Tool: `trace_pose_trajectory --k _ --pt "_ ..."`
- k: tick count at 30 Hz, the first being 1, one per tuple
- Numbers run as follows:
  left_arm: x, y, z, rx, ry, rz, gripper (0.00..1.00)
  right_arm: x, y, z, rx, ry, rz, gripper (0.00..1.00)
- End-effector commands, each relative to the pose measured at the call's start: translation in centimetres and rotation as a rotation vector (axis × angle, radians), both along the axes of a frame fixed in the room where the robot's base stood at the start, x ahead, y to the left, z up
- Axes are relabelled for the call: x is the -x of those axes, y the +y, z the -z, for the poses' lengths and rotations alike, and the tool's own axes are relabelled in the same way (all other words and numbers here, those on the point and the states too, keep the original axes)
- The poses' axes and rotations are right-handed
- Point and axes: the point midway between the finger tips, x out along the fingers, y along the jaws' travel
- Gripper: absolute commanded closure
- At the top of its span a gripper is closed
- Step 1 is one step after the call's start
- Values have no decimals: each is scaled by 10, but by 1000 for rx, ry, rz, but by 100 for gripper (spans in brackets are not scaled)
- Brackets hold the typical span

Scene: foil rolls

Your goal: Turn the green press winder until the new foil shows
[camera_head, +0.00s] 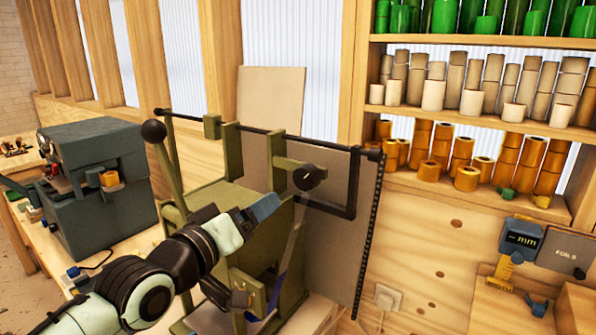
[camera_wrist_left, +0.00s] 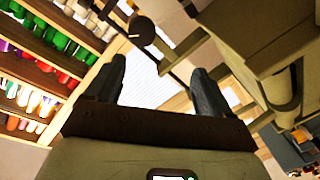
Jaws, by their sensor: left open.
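The olive-green press (camera_head: 225,195) stands in the middle of the head view. A round black knob (camera_head: 308,177) with a pale mark sits on its upper right side; I take it to be the winder. A pale, see-through strip (camera_head: 292,240) runs down below it and looks blue lower down. My left gripper (camera_head: 266,206) is beside the press, left of and below the knob. Its two fingers (camera_wrist_left: 160,80) are spread and empty in the left wrist view. A black knob (camera_wrist_left: 142,30) on a rod appears beyond them, apart from the fingers. My right gripper is out of view.
A lever with a black ball (camera_head: 152,131) rises at the press's left. A dark teal machine (camera_head: 95,215) with a gold roll (camera_head: 109,178) stands further left. Shelves (camera_head: 470,121) of rolls fill the upper right. A black bar frame (camera_head: 335,208) juts out right of the knob.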

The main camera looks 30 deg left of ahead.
Motion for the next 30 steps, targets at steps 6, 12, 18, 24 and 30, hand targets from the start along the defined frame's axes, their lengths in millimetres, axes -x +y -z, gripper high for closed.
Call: trace_pose_trajectory --k 6,12,18,24,30 --pt "-2 -15 -12 -384 -28 34 18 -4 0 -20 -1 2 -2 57" --pt "-4 -23 -13 -530 -43 54 18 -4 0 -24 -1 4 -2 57" --pt "-24 -23 -11 -541 -39 55 18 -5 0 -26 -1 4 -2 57" --pt "-67 -23 -11 -540 -37 55 18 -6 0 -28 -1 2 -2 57" --pt "-106 -23 -11 -539 -39 55 18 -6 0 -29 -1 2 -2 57"
